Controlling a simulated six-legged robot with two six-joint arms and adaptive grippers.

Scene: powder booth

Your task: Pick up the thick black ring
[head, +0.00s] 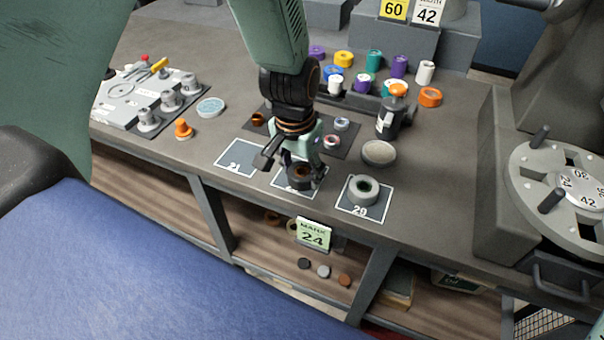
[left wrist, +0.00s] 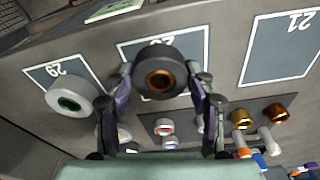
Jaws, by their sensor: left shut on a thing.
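The thick black ring (head: 300,178) is dark with a copper-brown inner bore. It is at the middle marked card (head: 283,182) on the bench. My left gripper (head: 291,166) comes down from above and is shut on the ring. In the left wrist view the ring (left wrist: 160,72) sits between the two fingers (left wrist: 160,84), with its bore facing the camera. It covers part of the card. I cannot tell whether the ring touches the card or is slightly above it. My right gripper is not in view.
A grey ring with a green centre (head: 363,190) stands on the card marked 29 to the right. The card marked 21 (head: 240,158) on the left is empty. A round grey disc (head: 379,153) and a dark bottle with an orange top (head: 393,117) stand behind. Coloured rolls line the back.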

